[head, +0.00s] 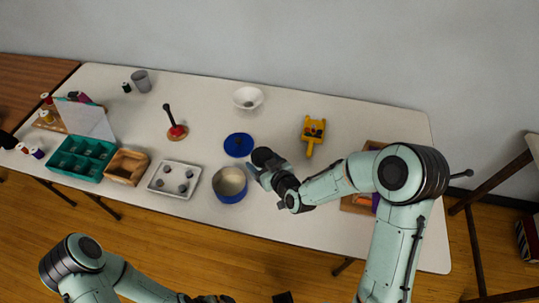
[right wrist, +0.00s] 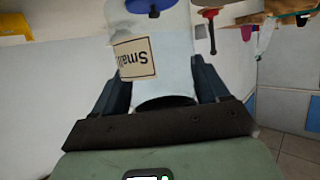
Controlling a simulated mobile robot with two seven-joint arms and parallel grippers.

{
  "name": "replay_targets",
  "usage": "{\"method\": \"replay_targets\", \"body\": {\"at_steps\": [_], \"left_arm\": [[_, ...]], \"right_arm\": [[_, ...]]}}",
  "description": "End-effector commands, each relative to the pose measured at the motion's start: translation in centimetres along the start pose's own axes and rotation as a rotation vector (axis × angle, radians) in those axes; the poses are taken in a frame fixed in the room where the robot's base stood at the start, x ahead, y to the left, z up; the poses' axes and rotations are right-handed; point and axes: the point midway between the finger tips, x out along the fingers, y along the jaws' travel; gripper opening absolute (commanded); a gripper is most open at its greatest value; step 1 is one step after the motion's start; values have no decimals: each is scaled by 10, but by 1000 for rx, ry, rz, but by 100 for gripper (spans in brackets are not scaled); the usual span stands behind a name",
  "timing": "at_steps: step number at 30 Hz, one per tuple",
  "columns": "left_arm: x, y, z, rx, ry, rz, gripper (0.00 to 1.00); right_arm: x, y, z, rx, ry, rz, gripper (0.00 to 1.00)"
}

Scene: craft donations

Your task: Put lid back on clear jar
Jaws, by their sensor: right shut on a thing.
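My right gripper (head: 253,171) is at the middle of the table's front half, beside a round blue-sided container. It also shows in the right wrist view (right wrist: 160,85), where its fingers are shut on the clear jar (right wrist: 178,70). The jar is pale and see-through with a tan label reading "Small", upside down in that view. In the head view the jar is hard to make out at the gripper. A round blue lid (head: 238,145) lies on the table just behind. My left gripper (head: 212,299) is at the bottom edge, mostly cut off; its jaws are unclear.
The blue container (head: 229,186) has a pale inside. A tray with grey knobs (head: 173,179), a wooden box (head: 127,167) and a teal organizer (head: 82,158) stand left. A red-based plunger (head: 177,132), white bowl (head: 248,98) and yellow scoop (head: 312,135) are farther back. The back right is clear.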

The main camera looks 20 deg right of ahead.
Motion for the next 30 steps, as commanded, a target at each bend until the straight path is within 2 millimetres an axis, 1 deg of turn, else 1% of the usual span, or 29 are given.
{"method": "replay_targets", "body": {"at_steps": [6, 15, 21, 30], "left_arm": [[0, 0, 0, 0, 0, 0, 100], [0, 0, 0, 0, 0, 0, 100], [0, 0, 0, 0, 0, 0, 100], [0, 0, 0, 0, 0, 0, 100]], "right_arm": [[15, -28, -6, -85, 1, -206, 20], [31, -62, -12, -175, 1, -435, 20], [38, -78, -16, -221, 0, -550, 20], [47, -97, -20, -278, 2, -679, 20]]}}
